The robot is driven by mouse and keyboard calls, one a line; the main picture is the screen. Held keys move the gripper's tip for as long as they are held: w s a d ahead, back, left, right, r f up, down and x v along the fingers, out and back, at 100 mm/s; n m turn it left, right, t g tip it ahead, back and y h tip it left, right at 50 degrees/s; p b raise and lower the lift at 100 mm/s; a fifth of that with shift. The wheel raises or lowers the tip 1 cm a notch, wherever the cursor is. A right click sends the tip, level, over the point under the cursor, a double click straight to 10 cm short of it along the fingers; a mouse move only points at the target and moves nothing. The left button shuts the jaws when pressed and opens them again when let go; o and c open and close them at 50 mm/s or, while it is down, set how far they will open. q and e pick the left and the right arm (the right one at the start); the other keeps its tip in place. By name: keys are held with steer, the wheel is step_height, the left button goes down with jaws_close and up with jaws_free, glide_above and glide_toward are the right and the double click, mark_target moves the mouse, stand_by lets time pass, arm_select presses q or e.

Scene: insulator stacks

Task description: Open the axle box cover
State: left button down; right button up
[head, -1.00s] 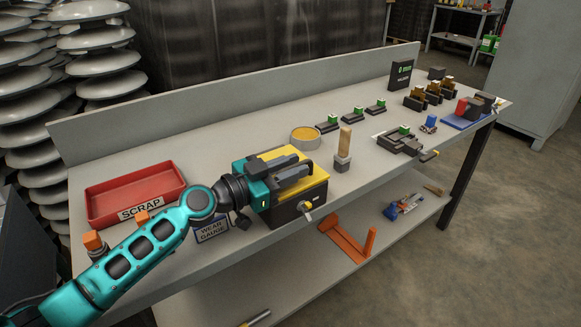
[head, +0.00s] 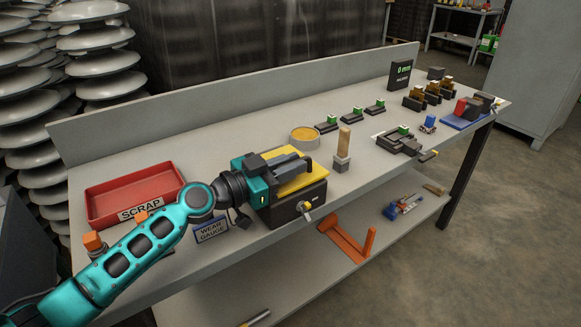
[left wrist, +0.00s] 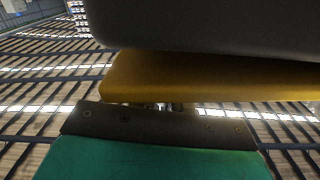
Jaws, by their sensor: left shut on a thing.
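The axle box (head: 285,215) is a dark box near the left front of the workbench, with a small metal latch or knob on its front. Its yellow cover (head: 303,184) shows above the dark box and looks raised or tilted from it; how wide the gap is I cannot tell. My left gripper (head: 289,166) lies over the box, its grey fingers shut on the cover. In the left wrist view the yellow cover (left wrist: 200,80) lies between a grey finger and a dark one. My right gripper is not in view.
A red scrap tray (head: 110,203) and a wear gauge sign (head: 211,229) are on the left. A round tin (head: 304,139) and a wooden-handled brush (head: 343,150) stand close to the box. Several green-topped blocks lie farther right. An orange bracket (head: 345,245) is on the lower shelf.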

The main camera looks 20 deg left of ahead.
arm_select(q)
steer(key=shift+w+a+r+n, duration=0.25)
steer(key=shift+a+r+n, duration=0.05)
steer(key=shift+r, duration=0.25)
steer(key=r+n, duration=0.1)
steer(key=a+r+n, duration=0.1)
steer(key=w+r+n+p, duration=0.1)
steer(key=shift+w+a+r, duration=0.1)
steer(key=shift+a+r, duration=0.05)
steer(key=shift+a, duration=0.15)
steer(key=w+a+r+n+b, duration=0.2)
steer(key=w+a+n, duration=0.8)
steer(key=a+n, duration=0.3)
steer(key=shift+w+r+n, duration=0.15)
steer(key=shift+r+n, duration=0.1)
steer(key=shift+n, duration=1.45)
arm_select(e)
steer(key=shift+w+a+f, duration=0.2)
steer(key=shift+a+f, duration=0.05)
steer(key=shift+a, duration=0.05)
arm_select(q)
steer(key=shift+a, duration=0.1)
